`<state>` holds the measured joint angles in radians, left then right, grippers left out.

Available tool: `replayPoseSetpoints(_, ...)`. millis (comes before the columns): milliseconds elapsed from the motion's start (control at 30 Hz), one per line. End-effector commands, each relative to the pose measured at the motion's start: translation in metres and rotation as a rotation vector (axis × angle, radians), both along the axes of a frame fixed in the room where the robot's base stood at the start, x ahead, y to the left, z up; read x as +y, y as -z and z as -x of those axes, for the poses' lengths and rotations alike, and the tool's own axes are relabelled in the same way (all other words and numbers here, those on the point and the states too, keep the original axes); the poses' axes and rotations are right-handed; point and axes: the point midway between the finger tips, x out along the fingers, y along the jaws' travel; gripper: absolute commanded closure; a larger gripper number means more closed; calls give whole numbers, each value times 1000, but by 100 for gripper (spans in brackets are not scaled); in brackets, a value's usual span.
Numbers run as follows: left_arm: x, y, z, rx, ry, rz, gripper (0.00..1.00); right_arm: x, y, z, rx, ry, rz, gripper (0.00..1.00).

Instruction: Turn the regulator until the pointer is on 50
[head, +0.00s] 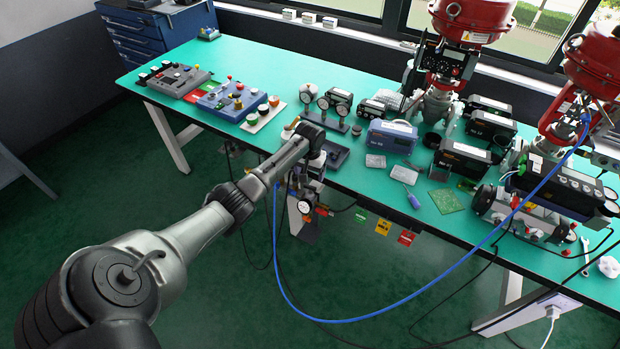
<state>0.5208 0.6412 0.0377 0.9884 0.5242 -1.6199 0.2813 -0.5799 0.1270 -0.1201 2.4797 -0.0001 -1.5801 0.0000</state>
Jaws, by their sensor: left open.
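The regulator (306,193) seems to be the small dark unit mounted at the front edge of the bench, with a round white-faced gauge (304,207) low on it. The gauge's pointer and numbers are too small to read. My left arm reaches in from the lower left, and its open gripper (309,170) points down just above the regulator. The wrist and fingers partly cover the regulator's top, so I cannot tell whether the fingers touch the knob. My right gripper is out of view.
A blue hose (372,319) loops from near the regulator to the red-topped valve (590,65) at right. Gauges, boxes and control panels (232,99) crowd the green bench (332,209). Colored tags (383,226) hang along its front edge. Floor in front is mostly free.

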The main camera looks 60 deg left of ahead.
Motion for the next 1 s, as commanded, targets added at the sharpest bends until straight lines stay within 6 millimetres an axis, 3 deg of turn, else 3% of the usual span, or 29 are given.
replayPoseSetpoints(100,0,-22,0,-2,0,-1,21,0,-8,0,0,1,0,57)
replayPoseSetpoints(333,0,-44,0,0,0,-1,21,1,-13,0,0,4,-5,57)
replayPoseSetpoints(1000,0,-49,0,0,-1,0,21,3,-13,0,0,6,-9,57)
